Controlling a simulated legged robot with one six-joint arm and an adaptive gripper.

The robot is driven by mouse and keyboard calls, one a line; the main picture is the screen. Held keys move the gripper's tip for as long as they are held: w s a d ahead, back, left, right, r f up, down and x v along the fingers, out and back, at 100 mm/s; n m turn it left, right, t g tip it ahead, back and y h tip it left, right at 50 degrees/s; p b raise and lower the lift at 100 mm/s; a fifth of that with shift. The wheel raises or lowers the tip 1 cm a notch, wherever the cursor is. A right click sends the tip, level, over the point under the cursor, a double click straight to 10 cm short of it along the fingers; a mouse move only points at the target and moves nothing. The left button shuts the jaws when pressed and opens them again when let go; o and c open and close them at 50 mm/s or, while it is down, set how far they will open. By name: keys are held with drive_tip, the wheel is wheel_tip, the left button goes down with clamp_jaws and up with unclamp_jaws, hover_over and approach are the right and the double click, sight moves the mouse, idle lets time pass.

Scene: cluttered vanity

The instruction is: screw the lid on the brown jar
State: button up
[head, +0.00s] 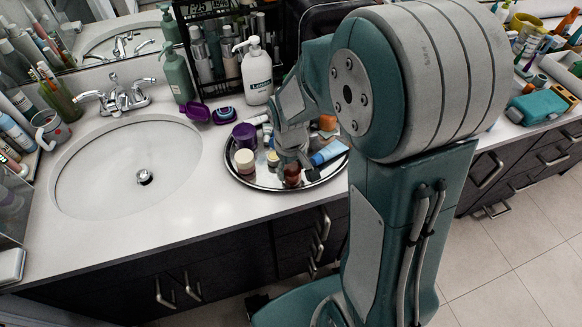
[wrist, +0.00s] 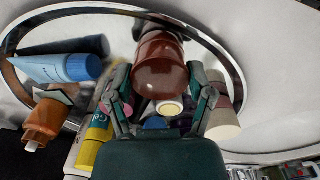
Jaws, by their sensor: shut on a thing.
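The brown jar (head: 292,176) stands near the front edge of a round mirrored tray (head: 262,187) in the head view. My gripper (head: 290,158) reaches down onto its top. In the wrist view, the glossy reddish-brown jar (wrist: 160,42) lies between the fingertips of my gripper (wrist: 160,75). Its nearer, wider part, which looks like the lid (wrist: 160,79), is between the two fingers, which are shut on it. The seam between lid and jar is hard to make out, so I cannot tell how tightly they meet.
A cream jar (head: 245,161), a purple jar (head: 244,134) and a blue-capped tube (head: 330,152) crowd the tray. The wrist view also shows an orange bottle (wrist: 44,120) close by. A white pump bottle (head: 257,75) stands behind. The sink (head: 130,170) lies left.

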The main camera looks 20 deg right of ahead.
drive_tip(key=m, duration=0.3)
idle(0.5)
drive_tip(key=m, duration=0.3)
drive_tip(key=shift+m, duration=0.9)
drive_tip(key=m, duration=0.3)
drive_tip(key=shift+m, duration=0.8)
drive_tip(key=shift+f, duration=0.1)
